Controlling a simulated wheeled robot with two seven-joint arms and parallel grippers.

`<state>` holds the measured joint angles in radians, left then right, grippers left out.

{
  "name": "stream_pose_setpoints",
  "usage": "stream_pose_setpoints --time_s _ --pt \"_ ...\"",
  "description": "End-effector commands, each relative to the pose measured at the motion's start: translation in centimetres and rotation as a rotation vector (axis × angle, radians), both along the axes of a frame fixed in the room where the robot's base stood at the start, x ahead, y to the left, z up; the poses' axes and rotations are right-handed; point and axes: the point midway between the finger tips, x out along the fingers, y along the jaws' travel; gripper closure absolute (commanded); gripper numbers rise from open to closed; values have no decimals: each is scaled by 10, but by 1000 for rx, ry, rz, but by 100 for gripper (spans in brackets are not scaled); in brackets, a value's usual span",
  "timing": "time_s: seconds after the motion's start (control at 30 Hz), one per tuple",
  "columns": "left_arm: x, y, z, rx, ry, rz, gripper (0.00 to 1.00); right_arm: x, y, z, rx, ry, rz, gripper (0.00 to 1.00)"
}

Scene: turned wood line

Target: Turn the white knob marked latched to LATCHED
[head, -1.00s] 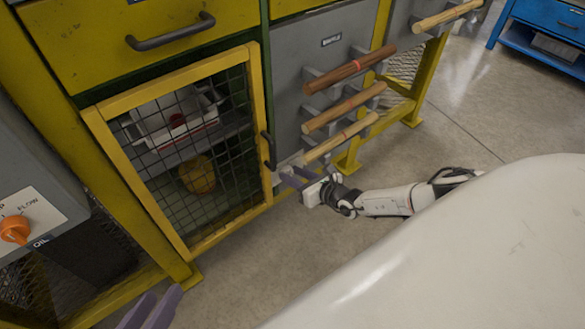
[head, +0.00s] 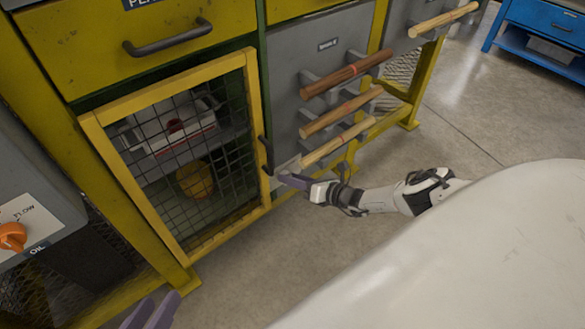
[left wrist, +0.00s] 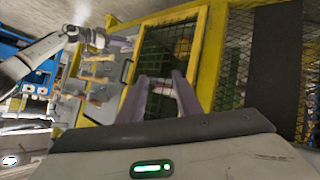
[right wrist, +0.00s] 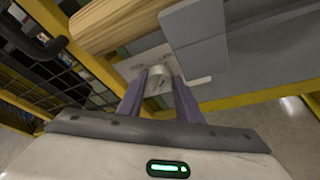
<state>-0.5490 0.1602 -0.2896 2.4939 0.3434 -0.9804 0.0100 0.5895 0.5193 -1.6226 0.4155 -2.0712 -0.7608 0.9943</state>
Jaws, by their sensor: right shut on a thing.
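The white knob (right wrist: 158,82) sits on a pale plate (right wrist: 139,62) in the right wrist view, below the end of a wooden bar. My right gripper (right wrist: 160,84) has its two purple fingers closed on the knob from both sides. The plate's lettering is too small and partly covered to read, so I cannot tell the knob's setting. In the head view my right gripper (head: 288,180) is at the low corner of the grey panel, its fingers hiding the knob. My left gripper (head: 155,312) hangs empty at the bottom left; its fingers are apart in the left wrist view (left wrist: 163,92).
A yellow-framed mesh door (head: 185,150) with a dark handle (head: 266,155) is just left of the right gripper. Several wooden bars (head: 345,75) project from the grey panel (head: 290,60) above it. An orange knob (head: 12,237) is at far left. The floor in front is clear.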

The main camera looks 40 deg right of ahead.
Motion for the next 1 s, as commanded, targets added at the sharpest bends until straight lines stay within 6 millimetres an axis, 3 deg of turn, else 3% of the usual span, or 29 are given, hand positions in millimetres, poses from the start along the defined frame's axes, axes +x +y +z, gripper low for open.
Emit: stream_pose_setpoints --time_s 0.2,0.23,0.33,0.7,0.8,1.0 --pt "0 0 0 0 1 0 69 -1 0 -1 3 2 -2 90" --pt "0 0 0 0 1 0 69 -1 0 -1 3 2 -2 66" --pt "0 0 -1 0 1 0 69 -1 0 -1 3 2 -2 50" --pt "0 1 3 5 2 1 69 -5 -1 3 2 2 -1 49" --pt "0 3 6 26 9 2 69 -16 -6 9 2 3 -3 49" --pt "-3 16 -21 122 90 6 69 -53 -17 23 3 5 -2 49"
